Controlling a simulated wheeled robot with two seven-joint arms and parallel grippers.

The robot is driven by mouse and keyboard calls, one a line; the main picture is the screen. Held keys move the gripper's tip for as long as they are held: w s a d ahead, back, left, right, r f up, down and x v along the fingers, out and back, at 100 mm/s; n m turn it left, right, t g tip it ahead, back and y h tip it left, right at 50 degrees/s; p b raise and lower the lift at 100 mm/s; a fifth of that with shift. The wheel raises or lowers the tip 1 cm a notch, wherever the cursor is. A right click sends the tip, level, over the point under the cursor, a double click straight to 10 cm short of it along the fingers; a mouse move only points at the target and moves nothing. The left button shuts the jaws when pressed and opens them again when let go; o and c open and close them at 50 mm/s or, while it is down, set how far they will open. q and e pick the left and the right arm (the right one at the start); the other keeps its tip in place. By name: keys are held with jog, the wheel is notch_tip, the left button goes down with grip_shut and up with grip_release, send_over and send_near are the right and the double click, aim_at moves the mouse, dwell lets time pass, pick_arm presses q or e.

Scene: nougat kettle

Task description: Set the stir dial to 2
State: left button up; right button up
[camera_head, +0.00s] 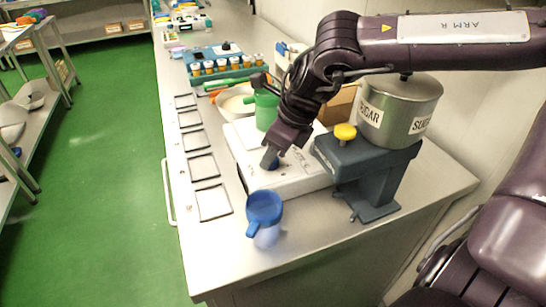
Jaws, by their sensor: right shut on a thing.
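A white flat unit (246,150) lies on the steel bench, with small markings on its top near the front. My right gripper (270,160) reaches down from the right onto the front part of this top. Its fingers are shut on a small knob there, which I take to be the stir dial. The fingers hide most of the knob, so its pointer and number cannot be read. A green vessel (266,110) stands towards the back of the white unit. My left gripper is not in view.
A sugar canister (400,108) on a dark stand (370,165) with a yellow knob (345,132) stands close on the right. Empty frames (213,203) line the left edge. A white bowl (236,103) is behind.

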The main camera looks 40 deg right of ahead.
jog(key=shift+f+m+h+b, duration=0.1)
jog(key=shift+m+h+b, duration=0.25)
jog(key=shift+m, duration=0.45)
jog(key=shift+a+m+t, duration=0.1)
jog(key=shift+m+t, duration=0.2)
jog(key=shift+m, duration=0.1)
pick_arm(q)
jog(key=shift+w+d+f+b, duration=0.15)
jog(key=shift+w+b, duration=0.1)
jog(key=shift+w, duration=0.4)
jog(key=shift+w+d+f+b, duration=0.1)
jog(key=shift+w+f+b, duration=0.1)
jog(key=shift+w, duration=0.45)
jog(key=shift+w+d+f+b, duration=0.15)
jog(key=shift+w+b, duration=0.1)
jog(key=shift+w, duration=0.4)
pick_arm(e)
jog(key=shift+m+h, duration=0.45)
jog(key=shift+m, duration=0.65)
jog(key=o, duration=1)
jog(key=shift+c, duration=0.2)
